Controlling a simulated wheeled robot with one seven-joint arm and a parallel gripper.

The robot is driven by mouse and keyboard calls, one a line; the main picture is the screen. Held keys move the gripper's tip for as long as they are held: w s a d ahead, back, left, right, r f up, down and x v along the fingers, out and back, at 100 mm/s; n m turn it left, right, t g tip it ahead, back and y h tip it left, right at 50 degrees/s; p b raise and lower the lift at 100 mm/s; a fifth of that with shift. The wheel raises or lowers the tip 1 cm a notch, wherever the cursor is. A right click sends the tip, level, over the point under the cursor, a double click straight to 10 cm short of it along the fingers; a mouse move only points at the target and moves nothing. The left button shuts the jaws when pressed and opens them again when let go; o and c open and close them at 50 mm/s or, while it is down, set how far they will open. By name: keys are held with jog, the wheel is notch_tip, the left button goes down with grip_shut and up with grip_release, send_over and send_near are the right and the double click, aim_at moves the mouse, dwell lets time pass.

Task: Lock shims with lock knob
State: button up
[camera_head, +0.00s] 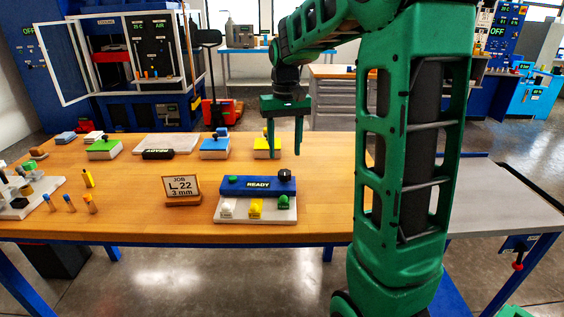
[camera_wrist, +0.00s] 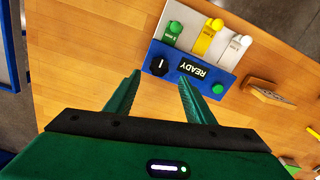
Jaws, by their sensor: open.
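The black lock knob (camera_head: 285,175) stands at the right end of the blue fixture bar (camera_head: 236,187), which carries a READY label and a green button (camera_head: 233,180). In the wrist view the knob (camera_wrist: 159,66) shows a white mark and lies just beyond my fingertips. White (camera_head: 227,209), yellow (camera_head: 256,208) and green (camera_head: 283,202) shims lie along the fixture's pale front base. My green gripper (camera_head: 285,152) is open and empty, pointing down above the table; in the wrist view its fingers (camera_wrist: 158,78) are spread, apart from the knob.
A job sign (camera_head: 182,189) reading L 22, 3 mm stands left of the fixture. Green, blue and yellow blocks (camera_head: 215,150) line the table's back. Small pegs and a grey tray (camera_head: 20,203) are at the left. Bare wood surrounds the fixture.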

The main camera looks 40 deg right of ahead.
notch_tip(320, 180, up, 3)
jog(key=shift+r, duration=0.15)
dwell(0.5)
jog(key=s+a+f+m, duration=0.1)
jog(key=s+f, duration=0.3)
jog(key=s, duration=1)
jog(key=s+a+f+m, duration=0.1)
jog(key=s+f, duration=0.4)
jog(key=s, duration=1)
jog(key=shift+a+f, duration=0.2)
jog(key=shift+a, duration=0.35)
jog(key=shift+w+f, duration=0.25)
jog(key=shift+w, duration=0.4)
